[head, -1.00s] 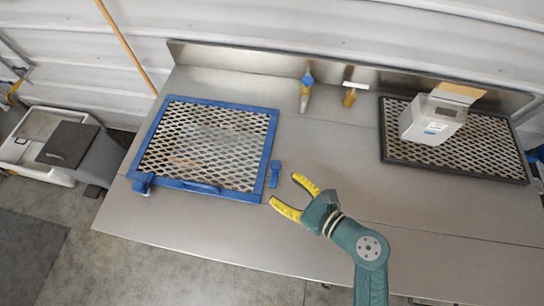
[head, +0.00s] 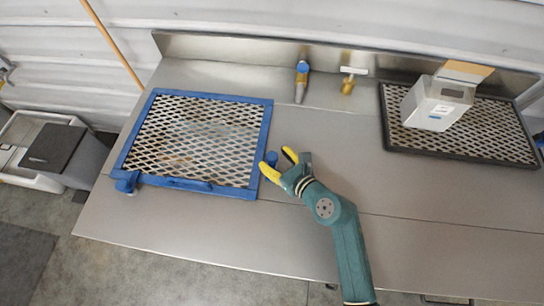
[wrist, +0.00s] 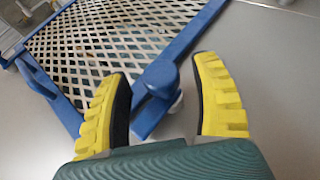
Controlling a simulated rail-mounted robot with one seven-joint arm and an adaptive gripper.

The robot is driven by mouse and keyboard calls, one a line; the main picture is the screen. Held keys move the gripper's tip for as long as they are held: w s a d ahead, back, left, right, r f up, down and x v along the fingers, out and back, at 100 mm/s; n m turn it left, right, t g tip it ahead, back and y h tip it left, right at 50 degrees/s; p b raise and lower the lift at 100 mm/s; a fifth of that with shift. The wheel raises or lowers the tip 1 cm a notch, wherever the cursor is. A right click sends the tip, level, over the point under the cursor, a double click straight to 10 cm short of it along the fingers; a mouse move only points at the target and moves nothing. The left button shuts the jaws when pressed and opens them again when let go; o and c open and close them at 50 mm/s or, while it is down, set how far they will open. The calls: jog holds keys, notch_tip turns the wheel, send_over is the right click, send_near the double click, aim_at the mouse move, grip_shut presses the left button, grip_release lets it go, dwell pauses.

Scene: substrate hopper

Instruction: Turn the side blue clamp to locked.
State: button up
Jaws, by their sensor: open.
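The side blue clamp (head: 270,157) stands at the right edge of the blue-framed mesh grate (head: 265,120). My gripper (head: 276,160) is open around this clamp, with one yellow finger on each side. In the wrist view the clamp's blue knob (wrist: 160,77) shows between the two open fingers (wrist: 165,100), its arm running down and left along the frame. A white round part shows beside the knob. I cannot tell whether the fingers touch the clamp. Another blue clamp (head: 126,181) sits at the grate's front left corner.
A blue-handled tap (head: 302,80) and a white-handled tap (head: 349,82) stand at the back of the steel counter (head: 330,135). A white box (head: 435,105) sits on a black-framed grate (head: 470,157) at right. A grey bin stands left of the counter.

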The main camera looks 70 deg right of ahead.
jog(key=shift+x, duration=0.85)
jog(key=c, duration=1.1)
